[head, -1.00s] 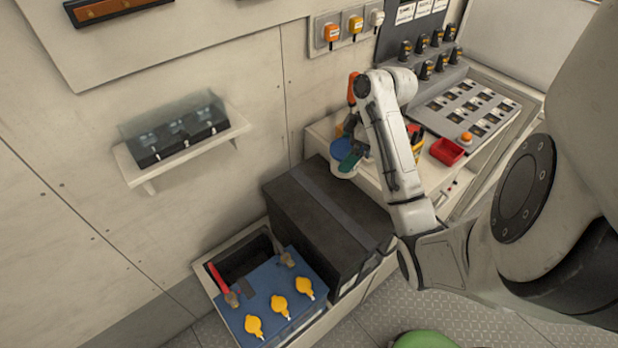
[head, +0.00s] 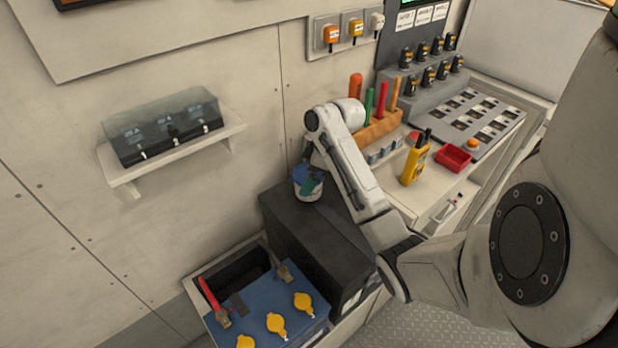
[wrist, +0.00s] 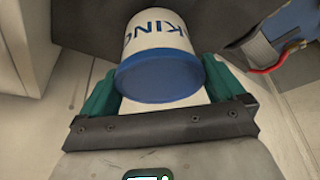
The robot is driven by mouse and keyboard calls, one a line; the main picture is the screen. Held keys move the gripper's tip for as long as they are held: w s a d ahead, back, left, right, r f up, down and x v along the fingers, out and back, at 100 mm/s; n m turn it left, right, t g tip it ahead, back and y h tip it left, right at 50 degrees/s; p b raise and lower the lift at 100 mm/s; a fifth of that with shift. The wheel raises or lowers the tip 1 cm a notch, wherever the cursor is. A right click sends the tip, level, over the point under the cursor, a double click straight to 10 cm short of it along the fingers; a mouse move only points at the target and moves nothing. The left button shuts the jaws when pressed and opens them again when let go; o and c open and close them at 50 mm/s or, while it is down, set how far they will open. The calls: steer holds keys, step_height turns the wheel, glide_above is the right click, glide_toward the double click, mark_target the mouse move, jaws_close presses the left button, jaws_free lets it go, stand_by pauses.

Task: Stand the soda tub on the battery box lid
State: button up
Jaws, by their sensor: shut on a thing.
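The soda tub (head: 306,190) is a small white tub with a blue lid. My gripper (head: 314,184) is shut on it, and the tub looks upright over the rear part of the dark battery box lid (head: 300,222). I cannot tell whether its base touches the lid. In the wrist view the tub (wrist: 158,35) shows blue letters and its blue lid end, between the two teal fingers of my gripper (wrist: 160,88). The dark lid surface (wrist: 85,25) lies behind it there.
A blue battery (head: 255,312) with yellow caps sits in front of the dark box. To the right, a bench holds a wooden tool rack (head: 380,128), a yellow radio (head: 415,162) and a red tray (head: 453,158). A wall shelf (head: 170,158) is at left.

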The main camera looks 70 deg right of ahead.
steer(key=shift+f, duration=0.6)
steer(key=shift+f, duration=0.15)
steer(key=o, duration=0.9)
